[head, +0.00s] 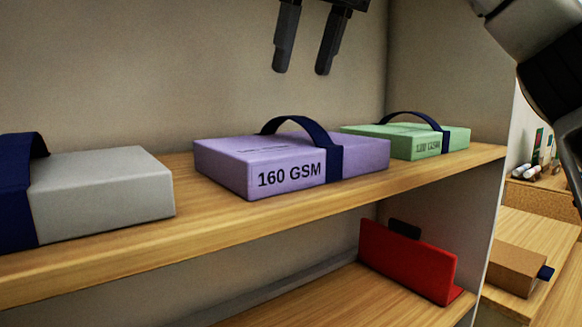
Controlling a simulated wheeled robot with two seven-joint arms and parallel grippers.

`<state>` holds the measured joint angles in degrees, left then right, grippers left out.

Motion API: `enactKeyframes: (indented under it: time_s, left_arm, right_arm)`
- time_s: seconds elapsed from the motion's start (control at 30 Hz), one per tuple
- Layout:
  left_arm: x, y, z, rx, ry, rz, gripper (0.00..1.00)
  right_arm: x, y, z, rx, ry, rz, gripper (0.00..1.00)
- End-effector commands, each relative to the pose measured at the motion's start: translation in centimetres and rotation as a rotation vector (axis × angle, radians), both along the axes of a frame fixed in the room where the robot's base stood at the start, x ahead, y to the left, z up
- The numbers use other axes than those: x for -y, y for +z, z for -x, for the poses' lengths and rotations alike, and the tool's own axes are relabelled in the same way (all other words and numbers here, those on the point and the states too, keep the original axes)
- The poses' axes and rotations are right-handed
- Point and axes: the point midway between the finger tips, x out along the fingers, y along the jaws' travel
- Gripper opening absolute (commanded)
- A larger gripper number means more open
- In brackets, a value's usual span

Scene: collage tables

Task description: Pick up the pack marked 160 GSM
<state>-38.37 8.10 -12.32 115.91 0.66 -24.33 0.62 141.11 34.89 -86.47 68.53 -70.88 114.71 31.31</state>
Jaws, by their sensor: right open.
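The purple pack marked 160 GSM (225,172) lies flat on the upper wooden shelf, in the middle of the head view. A dark blue strap wraps it and arches up as a handle (303,126) on its top. My right gripper (298,72) is at the top of the view, above the pack and apart from it. Its two dark fingers point down, open, with nothing between them. The left gripper is not in view.
A grey pack (105,190) with a blue strap lies to the left on the shelf (270,213). A green pack (400,140) with a handle lies close by at the right. A red holder (405,262) stands on the lower shelf. A side panel (445,90) closes the right end.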

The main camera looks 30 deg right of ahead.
Motion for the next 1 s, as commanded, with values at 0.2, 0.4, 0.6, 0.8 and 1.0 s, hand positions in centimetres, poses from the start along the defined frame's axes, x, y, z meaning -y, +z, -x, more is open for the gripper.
enactKeyframes:
  time_s: [0.2, 0.4, 0.6, 0.8, 1.0]
  left_arm:
    - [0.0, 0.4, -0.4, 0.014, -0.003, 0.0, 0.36]
    - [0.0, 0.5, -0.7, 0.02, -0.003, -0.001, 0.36]
    - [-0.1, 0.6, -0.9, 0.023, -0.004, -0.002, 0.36]
    - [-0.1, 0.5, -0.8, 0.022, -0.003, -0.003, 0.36]
    - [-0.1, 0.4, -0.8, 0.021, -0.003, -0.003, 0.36]
  right_arm:
    - [-0.1, -1.8, -0.7, 0.0, 0.0, 0.001, 0.49]
    - [-0.1, -4.1, -1.2, -0.001, 0.0, 0.002, 0.49]
    - [-0.2, -6.4, -2.0, 0.0, 0.0, 0.001, 0.49]
    - [-0.3, -6.8, -2.2, 0.002, -0.001, -0.001, 0.49]
    - [-0.3, -6.8, -2.2, 0.002, -0.001, -0.001, 0.18]
